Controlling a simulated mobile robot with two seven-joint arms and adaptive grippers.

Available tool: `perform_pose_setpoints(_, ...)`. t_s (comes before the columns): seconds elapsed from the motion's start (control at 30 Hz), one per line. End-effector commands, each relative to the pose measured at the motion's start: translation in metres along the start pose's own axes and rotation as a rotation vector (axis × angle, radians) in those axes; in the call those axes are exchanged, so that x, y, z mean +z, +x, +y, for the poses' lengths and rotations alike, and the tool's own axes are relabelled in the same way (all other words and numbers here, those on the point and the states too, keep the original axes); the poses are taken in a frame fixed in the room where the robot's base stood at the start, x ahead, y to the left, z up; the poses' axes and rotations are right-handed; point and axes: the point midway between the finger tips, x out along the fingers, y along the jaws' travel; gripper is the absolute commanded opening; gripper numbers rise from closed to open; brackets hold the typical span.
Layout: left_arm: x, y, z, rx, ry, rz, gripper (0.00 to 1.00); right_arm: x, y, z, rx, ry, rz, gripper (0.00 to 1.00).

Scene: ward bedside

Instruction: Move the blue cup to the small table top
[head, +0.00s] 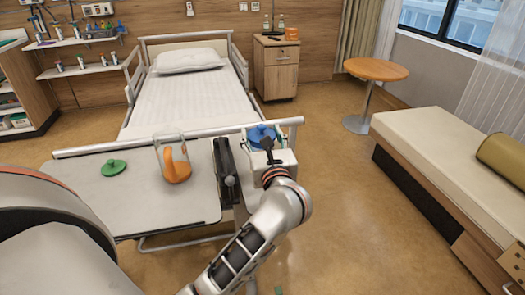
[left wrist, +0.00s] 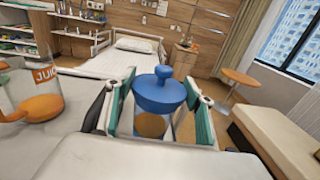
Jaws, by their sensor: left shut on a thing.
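The blue cup (head: 262,132) has a domed lid with a knob and a see-through lower part with something amber inside. My left gripper (head: 268,152) is shut on it. In the left wrist view the cup (left wrist: 160,92) is upright between the teal finger pads. In the head view it appears off the right side of the overbed table, in front of the bed's foot; its height is hard to judge. The small table (head: 376,69) has a round orange-brown top, looks bare and stands well away at the back right. My right gripper is not in view.
The overbed table (head: 130,205) holds a clear juice jug (head: 172,160) and a green lid (head: 114,168). The bed (head: 190,98) and bedside cabinet (head: 276,70) stand behind. A couch (head: 450,150) lies at right. Open floor (head: 350,190) lies between.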

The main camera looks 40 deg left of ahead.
Motion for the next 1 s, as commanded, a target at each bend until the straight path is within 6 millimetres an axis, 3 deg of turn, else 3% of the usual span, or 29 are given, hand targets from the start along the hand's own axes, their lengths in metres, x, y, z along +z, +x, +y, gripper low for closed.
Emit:
perform_pose_setpoints(0.1,-0.027,0.000,0.000,-0.001,0.010,0.004,0.17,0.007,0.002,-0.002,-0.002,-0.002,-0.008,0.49)
perform_pose_setpoints(0.23,-0.044,0.000,0.000,0.000,0.008,0.002,0.17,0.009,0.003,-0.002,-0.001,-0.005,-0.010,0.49)
perform_pose_setpoints(0.77,-0.054,0.000,0.000,0.000,0.003,0.002,0.17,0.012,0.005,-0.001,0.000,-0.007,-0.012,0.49)
perform_pose_setpoints(0.8,-0.053,0.000,0.000,0.000,0.002,0.002,0.61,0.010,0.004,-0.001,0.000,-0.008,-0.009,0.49)
perform_pose_setpoints(0.83,-0.053,0.000,0.000,0.000,0.002,0.002,0.69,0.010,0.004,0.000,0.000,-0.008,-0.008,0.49)
perform_pose_setpoints(1.0,-0.053,0.000,0.000,0.000,0.002,0.001,0.70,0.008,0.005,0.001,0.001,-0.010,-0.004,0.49)
